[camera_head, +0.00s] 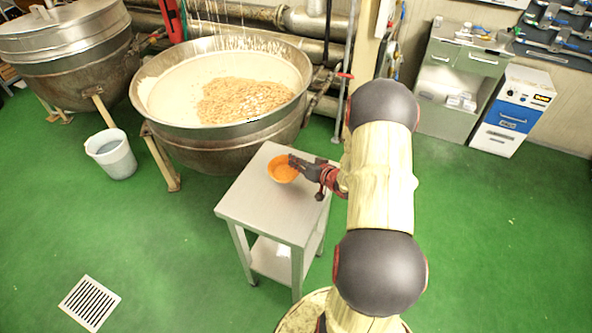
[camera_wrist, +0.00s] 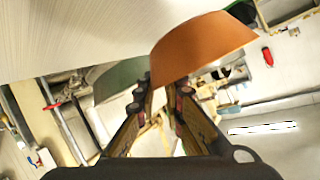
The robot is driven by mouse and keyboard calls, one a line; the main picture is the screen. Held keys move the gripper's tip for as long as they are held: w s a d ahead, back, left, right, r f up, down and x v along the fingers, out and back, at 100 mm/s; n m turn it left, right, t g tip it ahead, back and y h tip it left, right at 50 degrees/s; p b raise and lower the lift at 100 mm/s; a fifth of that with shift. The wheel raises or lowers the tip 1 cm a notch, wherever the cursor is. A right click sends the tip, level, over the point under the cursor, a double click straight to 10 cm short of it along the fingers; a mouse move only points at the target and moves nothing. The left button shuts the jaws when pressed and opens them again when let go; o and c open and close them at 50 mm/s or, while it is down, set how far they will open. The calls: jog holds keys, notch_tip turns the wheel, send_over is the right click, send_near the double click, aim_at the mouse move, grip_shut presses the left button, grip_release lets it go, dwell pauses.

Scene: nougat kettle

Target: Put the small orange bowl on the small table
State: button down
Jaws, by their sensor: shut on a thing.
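The small orange bowl (camera_head: 282,171) is upright at the far part of the small grey metal table (camera_head: 262,203), in or over its top. I cannot tell whether its base touches the tabletop. My gripper (camera_head: 294,162) reaches in from the right and is shut on the bowl's rim. In the wrist view, the orange bowl (camera_wrist: 205,45) shows at the top middle, and my gripper (camera_wrist: 166,84) has its fingertips at the bowl's edge. The pale tabletop (camera_wrist: 70,35) fills the upper left of that view.
A large steel kettle (camera_head: 165,135) with nougat mix stands just behind the table. A white bucket (camera_head: 112,158) is at left, with another lidded kettle (camera_head: 75,45) behind it. A grey cabinet (camera_head: 450,95) and a blue-white machine (camera_head: 510,115) stand at back right. Green floor is free around the table.

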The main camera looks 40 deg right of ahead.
jog(key=shift+w+d+f, duration=0.25)
jog(key=shift+f, duration=0.15)
jog(key=f+b, duration=0.1)
jog(key=f, duration=0.1)
jog(key=f+b, duration=0.1)
jog(key=shift+w+d+f, duration=0.15)
jog(key=shift+w+f, duration=0.05)
jog(key=shift+f, duration=0.2)
jog(key=c, duration=1.9)
grip_release()
jog(key=shift+r, duration=0.1)
